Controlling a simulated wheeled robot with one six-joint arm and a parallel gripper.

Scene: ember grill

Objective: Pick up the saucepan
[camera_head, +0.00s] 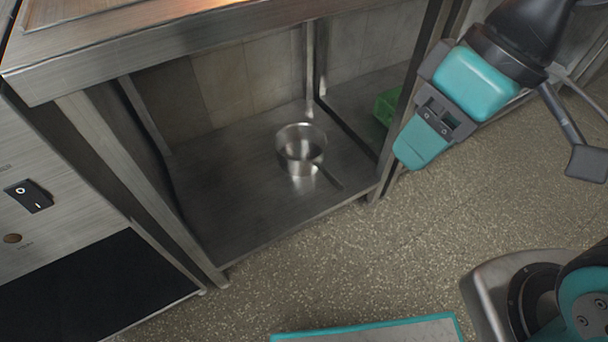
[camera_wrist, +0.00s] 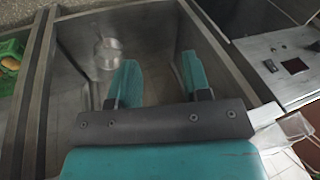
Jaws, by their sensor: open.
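A steel saucepan (camera_head: 301,150) stands upright on the lower steel shelf (camera_head: 225,195) under the counter. It looks empty, and its handle points toward the front right of the shelf. The saucepan also shows in the wrist view (camera_wrist: 108,52), beyond my gripper and left of its fingers. My gripper (camera_head: 412,160) is in the air to the right of the saucepan, outside the shelf opening. Its two teal fingers (camera_wrist: 160,78) are apart with nothing between them in the wrist view.
The counter top (camera_head: 150,45) overhangs the shelf, and metal legs (camera_head: 140,185) frame its opening. A green crate (camera_head: 385,106) sits in the bay to the right; in the wrist view it holds something yellowish. A steel appliance with a switch (camera_head: 28,196) stands at left.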

